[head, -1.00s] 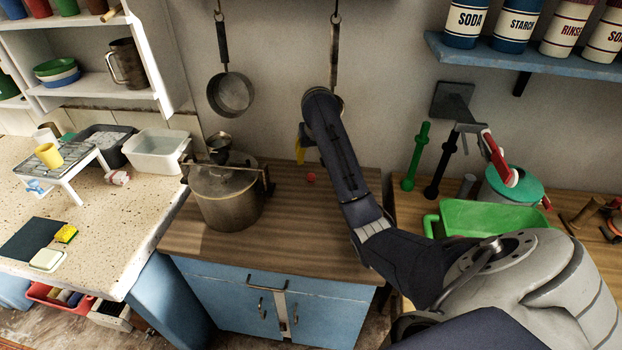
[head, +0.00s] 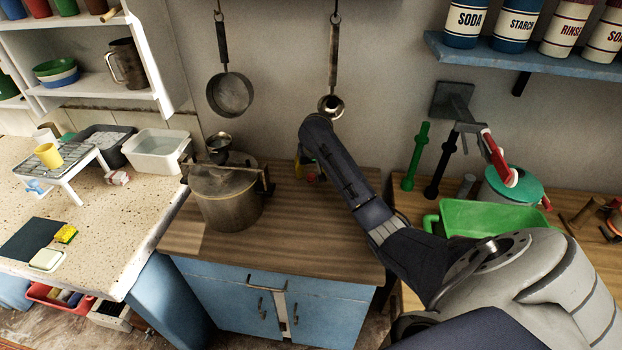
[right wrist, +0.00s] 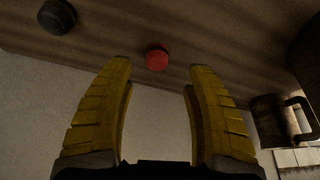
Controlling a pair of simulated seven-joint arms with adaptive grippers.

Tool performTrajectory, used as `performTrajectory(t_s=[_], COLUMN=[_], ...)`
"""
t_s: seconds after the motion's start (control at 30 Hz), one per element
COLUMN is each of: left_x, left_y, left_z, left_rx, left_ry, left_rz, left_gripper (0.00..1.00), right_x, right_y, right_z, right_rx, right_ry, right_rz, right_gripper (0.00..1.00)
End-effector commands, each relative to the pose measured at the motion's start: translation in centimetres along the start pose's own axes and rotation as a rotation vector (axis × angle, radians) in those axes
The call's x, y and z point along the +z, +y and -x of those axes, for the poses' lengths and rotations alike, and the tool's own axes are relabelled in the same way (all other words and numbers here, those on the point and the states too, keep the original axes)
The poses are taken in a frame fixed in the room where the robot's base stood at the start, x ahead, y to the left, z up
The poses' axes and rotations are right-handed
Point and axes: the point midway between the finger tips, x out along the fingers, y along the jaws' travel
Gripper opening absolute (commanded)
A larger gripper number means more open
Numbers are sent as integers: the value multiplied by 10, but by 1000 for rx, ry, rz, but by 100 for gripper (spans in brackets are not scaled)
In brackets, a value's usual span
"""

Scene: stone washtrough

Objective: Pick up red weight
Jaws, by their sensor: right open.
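The red weight (head: 311,178) is a small red disc on the wooden counter top, right of the large pot; my gripper partly hides it in the head view. In the right wrist view the red weight (right wrist: 157,57) shows whole, just beyond the fingertips and in line with the gap between them. My right gripper (right wrist: 157,75) has its yellow fingers wide apart with nothing between them. In the head view my right gripper (head: 303,163) is mostly hidden behind its own arm. My left gripper is not in view.
The large metal pot (head: 226,200) stands left of the weight. A dark round object (right wrist: 57,16) lies left of the weight in the wrist view. A ladle (head: 331,104) hangs on the wall behind. A green tub (head: 485,217) is at right. The counter's front is clear.

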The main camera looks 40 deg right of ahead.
Motion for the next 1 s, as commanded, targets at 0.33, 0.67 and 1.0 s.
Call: performTrajectory(t_s=[0.33,0.67,1.0], left_x=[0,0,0], left_y=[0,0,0], left_z=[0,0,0], left_rx=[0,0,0], left_ry=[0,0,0], left_rz=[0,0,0], left_gripper=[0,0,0], right_x=[-4,-4,-4], right_y=[4,4,3], right_z=[-30,-52,-52], right_rx=[1,1,0], right_ry=[-1,0,0], right_rz=[-1,0,0], right_gripper=[54,54,44])
